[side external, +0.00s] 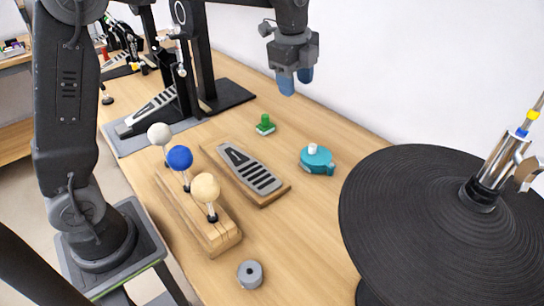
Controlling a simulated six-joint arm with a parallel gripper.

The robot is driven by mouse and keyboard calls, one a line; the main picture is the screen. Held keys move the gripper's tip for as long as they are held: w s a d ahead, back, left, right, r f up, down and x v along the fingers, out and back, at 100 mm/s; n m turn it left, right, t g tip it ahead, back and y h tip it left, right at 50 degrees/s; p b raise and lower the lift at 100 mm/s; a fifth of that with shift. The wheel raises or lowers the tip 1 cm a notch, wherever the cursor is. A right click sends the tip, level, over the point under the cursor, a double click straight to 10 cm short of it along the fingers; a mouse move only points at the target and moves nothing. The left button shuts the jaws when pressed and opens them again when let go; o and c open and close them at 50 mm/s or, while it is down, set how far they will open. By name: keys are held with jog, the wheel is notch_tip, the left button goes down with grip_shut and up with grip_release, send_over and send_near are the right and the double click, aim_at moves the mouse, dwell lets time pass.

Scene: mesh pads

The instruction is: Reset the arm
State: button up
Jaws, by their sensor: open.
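My gripper (296,80) hangs in the air at the upper middle of the side external view, near the white wall. It has blue fingertips pointing down and is open, with nothing seen between the fingers. It is well above the wooden table (300,225) and touches nothing.
A wooden block (222,238) holds white (159,134), blue (180,158) and cream (205,188) balls on stems. Nearby are a pedal plate (250,168), teal round item (317,160), green piece (265,125) and grey cylinder (250,274). A black cymbal pad (430,220) fills the right.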

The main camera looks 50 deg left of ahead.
jog(key=s+r+n+t, duration=0.2)
jog(key=s+r+n, duration=0.2)
jog(key=s+n, duration=0.65)
jog(key=s+f+n+t, duration=0.1)
jog(key=s+f+n, duration=0.1)
jog(key=s, duration=0.5)
jog(key=s+f+n+t, duration=0.1)
jog(key=s+f+n, duration=0.2)
jog(key=s, duration=0.5)
jog(key=shift+a+n, duration=0.2)
jog(key=shift+n, duration=0.55)
jog(key=shift+f, duration=0.1)
